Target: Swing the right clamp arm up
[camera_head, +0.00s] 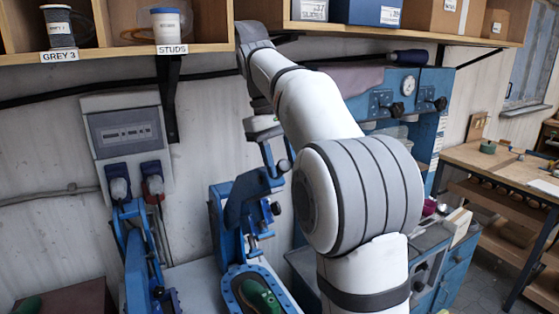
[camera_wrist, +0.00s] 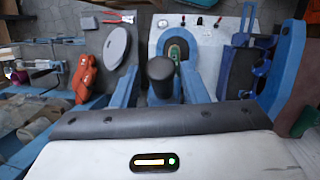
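The right blue clamp (camera_head: 240,205) stands near the middle of the camera_head view. Its slanted arm rises toward my gripper (camera_head: 268,148), and a dark knob shows beside its upper end. An oval blue base (camera_head: 231,290) with a green piece (camera_head: 262,296) lies below it. My gripper points down at the clamp's top, close to or touching it; contact and finger opening cannot be made out. The left blue clamp (camera_head: 135,265) stands apart at the left. In the wrist view, an oval base with a green centre (camera_wrist: 178,50) shows beyond a dark round part (camera_wrist: 160,72).
A shelf (camera_head: 200,48) with tubs and boxes runs overhead, close to my arm. A grey wall box (camera_head: 125,130) hangs at the left. A blue cabinet machine (camera_head: 425,95) stands behind at right. A wooden workbench (camera_head: 500,170) is farther right.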

